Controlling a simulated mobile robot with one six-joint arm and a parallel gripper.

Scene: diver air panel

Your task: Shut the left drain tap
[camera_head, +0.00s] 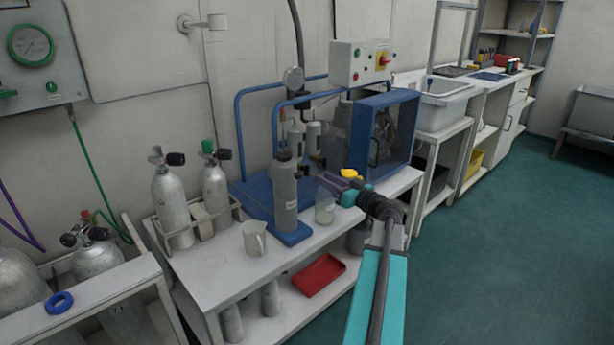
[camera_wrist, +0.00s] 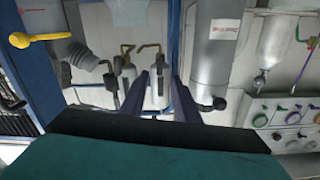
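Two small grey separator cylinders stand side by side on the blue-framed compressor, the left one (camera_head: 296,138) and the right one (camera_head: 313,133). The wrist view is upside down, so the left cylinder (camera_wrist: 157,92) is on the right there. A bent brass fitting (camera_wrist: 149,47) at its lower end seems to be the left drain tap; a similar one (camera_wrist: 127,48) belongs to the other cylinder. I cannot tell the handle positions. My gripper (camera_wrist: 162,78) is open and empty, its dark purple fingers apart and pointing at the left cylinder. In the head view my gripper (camera_head: 322,177) is before the compressor.
A tall grey column (camera_head: 285,198) stands close left of my gripper. A clear beaker (camera_head: 325,208) is just below it and a yellow handle (camera_head: 351,174) just right. A white jug (camera_head: 254,238) and scuba cylinders (camera_head: 170,205) stand further left on the bench.

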